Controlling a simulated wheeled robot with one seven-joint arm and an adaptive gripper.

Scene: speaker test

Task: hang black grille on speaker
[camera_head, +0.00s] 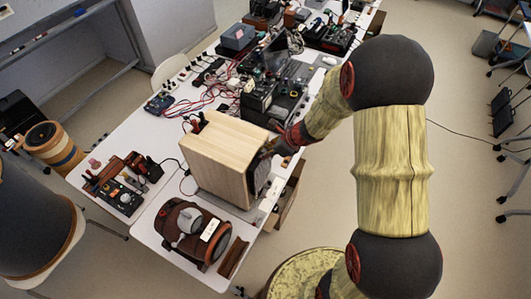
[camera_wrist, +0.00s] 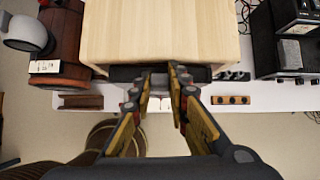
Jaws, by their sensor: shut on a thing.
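The speaker (camera_head: 222,152) is a pale wooden box standing on the white table in the head view. Its wooden top (camera_wrist: 160,35) fills the upper middle of the wrist view. The black grille (camera_head: 258,176) is a dark panel at the speaker's right-hand face in the head view. In the wrist view the grille (camera_wrist: 125,73) shows as a dark strip along the speaker's near edge. My gripper (camera_wrist: 160,72) is shut on the grille's upper edge, with the fingers close to the speaker. I cannot tell whether the grille touches the speaker; most of its face is hidden.
A brown round device (camera_head: 192,232) lies near the table's front corner. A small black mixer (camera_head: 115,194) is at the left. Electronics and red cables (camera_head: 205,92) crowd the table behind the speaker. The floor right of the table is mostly free.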

